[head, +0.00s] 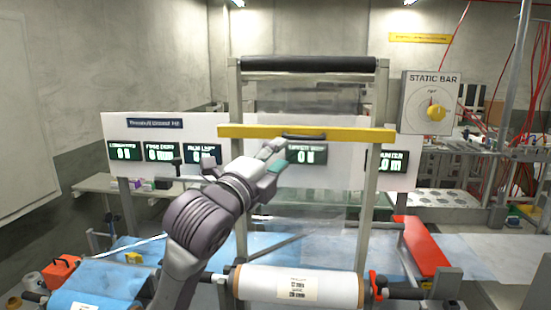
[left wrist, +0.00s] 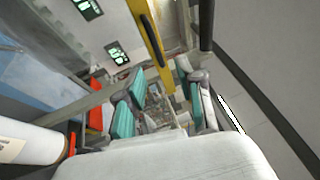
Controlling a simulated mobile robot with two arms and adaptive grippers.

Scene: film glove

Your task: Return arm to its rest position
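My left arm (head: 200,220) rises from the bottom of the head view, tilted up and to the right. Its left gripper (head: 275,158) is in front of the film frame, just below the yellow bar (head: 350,134) with its dark handle (head: 303,137). In the left wrist view the teal-padded fingers of the left gripper (left wrist: 157,105) stand apart with nothing between them. The yellow bar (left wrist: 148,30) passes beyond the fingertips, and I cannot tell whether they touch it. My right gripper is in neither view.
A white film roll (head: 265,285) lies low at the front of the frame. A display panel (head: 150,127) stands behind the arm. The static bar box (head: 430,103) with a yellow knob is at right. A red plate (head: 423,247) lies right of the frame. A black roller (head: 308,64) spans the top.

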